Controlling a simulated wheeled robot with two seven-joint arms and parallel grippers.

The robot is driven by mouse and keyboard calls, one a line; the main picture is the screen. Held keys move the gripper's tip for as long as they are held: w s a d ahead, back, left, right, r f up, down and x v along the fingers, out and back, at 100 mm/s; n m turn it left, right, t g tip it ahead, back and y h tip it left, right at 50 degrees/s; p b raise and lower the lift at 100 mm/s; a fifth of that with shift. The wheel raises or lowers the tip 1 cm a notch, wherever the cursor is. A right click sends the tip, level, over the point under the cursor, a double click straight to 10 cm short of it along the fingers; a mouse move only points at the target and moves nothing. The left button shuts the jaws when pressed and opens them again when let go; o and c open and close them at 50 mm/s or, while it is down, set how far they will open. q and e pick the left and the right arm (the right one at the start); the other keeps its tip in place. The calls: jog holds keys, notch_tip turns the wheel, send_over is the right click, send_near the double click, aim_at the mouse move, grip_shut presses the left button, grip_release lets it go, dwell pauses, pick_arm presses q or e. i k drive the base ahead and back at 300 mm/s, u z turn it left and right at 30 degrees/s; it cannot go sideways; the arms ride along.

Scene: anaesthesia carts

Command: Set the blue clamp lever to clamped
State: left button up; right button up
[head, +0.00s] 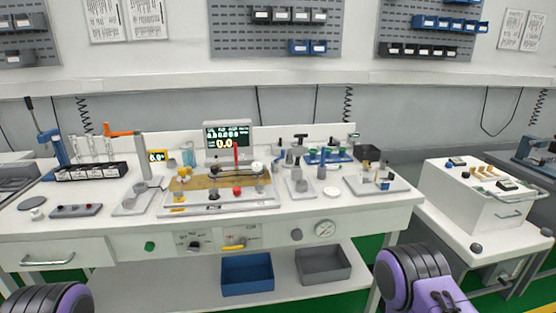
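A low blue fixture (328,156) with small upright parts stands at the back right of the white bench. I cannot tell whether one of these is the blue clamp lever or how it is set. A tall blue device (48,141) with a dark-tipped arm slanting up stands at the bench's left end. Only parts of my arms show, at the bottom left and bottom right. Neither gripper's fingers are in view.
The white bench (330,208) is crowded: a tan-topped board (219,202) in the middle, a display (227,136) behind, a grey-based fixture (376,185) at right. Blue (247,288) and grey (323,279) bins sit below. A white drawer cart (470,203) stands right.

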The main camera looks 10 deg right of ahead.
aim_at(273, 163)
jog(key=k, duration=0.65)
jog(key=z, duration=0.3)
jog(key=i, duration=0.45)
jog(key=z, duration=0.6)
jog(key=i, duration=1)
jog(key=u, duration=0.15)
